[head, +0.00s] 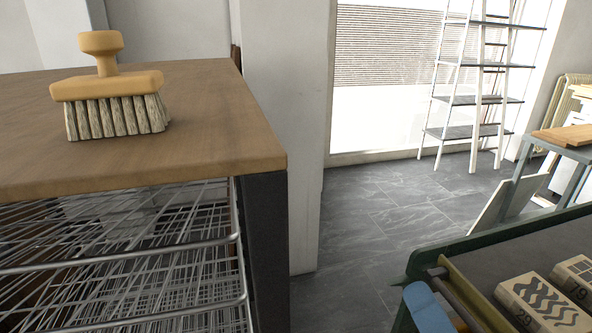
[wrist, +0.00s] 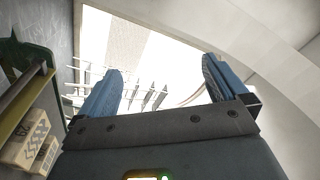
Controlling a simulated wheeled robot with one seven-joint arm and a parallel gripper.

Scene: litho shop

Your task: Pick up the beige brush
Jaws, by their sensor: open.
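The beige brush (head: 108,84) stands upright on its bristles on a wooden tabletop (head: 210,125) at the left of the head view. It has a knob handle on top, a flat beige block and thick pale bristles below. My gripper (wrist: 162,85) shows in the wrist view with its two blue fingers wide apart and nothing between them. The brush is not visible in the wrist view. A blue piece at the lower right of the head view (head: 428,308) looks like part of my gripper, well apart from the brush.
Wire racks (head: 130,265) sit below the tabletop. A green-edged press bed (head: 500,240) with patterned blocks (head: 545,302) stands at the lower right. A white pillar (head: 285,130) rises beside the tabletop. A shelf ladder (head: 478,80) stands by the window. Grey floor lies open between.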

